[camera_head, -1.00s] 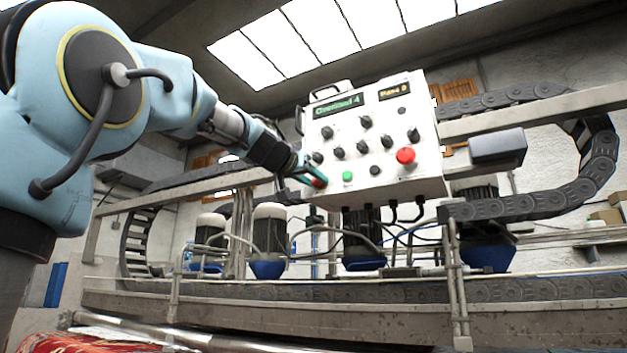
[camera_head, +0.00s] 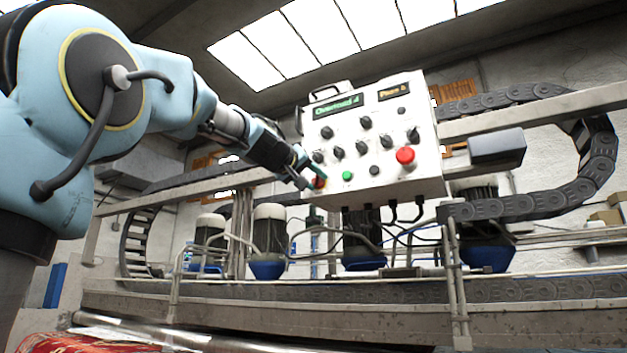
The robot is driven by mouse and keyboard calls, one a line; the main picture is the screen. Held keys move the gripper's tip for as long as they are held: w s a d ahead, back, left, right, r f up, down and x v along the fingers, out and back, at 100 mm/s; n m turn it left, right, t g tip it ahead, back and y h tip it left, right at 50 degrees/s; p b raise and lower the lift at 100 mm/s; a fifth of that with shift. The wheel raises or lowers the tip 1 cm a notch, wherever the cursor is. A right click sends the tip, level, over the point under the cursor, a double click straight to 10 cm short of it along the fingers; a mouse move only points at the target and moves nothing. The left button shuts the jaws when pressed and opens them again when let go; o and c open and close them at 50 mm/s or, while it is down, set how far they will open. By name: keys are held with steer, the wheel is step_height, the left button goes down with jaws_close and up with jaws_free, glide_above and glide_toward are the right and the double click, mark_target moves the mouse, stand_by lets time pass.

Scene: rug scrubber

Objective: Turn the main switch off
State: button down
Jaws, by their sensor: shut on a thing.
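The white control box (camera_head: 420,130) faces me, with several black knobs and two lit displays. A small red switch (camera_head: 320,183) sits at its lower left, and I take it as the main switch. My gripper (camera_head: 307,180) reaches it from the left, and its dark green fingers are shut on it. The fingers hide part of the switch, so its exact setting cannot be read.
A green button (camera_head: 347,175) is just right of the switch, and a large red button (camera_head: 405,156) is at the lower right. Cables hang below the box. A metal rail (camera_head: 550,110) and a cable chain (camera_head: 600,160) lie to the right.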

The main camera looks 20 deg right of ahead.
steer(key=n+p, duration=0.1)
steer(key=n, duration=0.4)
steer(key=shift+r, duration=0.1)
steer(key=shift+n+p, duration=0.45)
steer(key=shift+n, duration=1.85)
steer(key=shift+c, duration=2.4)
jaws_free()
steer(key=b+v, duration=0.2)
steer(key=v, duration=0.8)
steer(key=shift+s+a, duration=0.25)
steer(key=shift+a, duration=0.05)
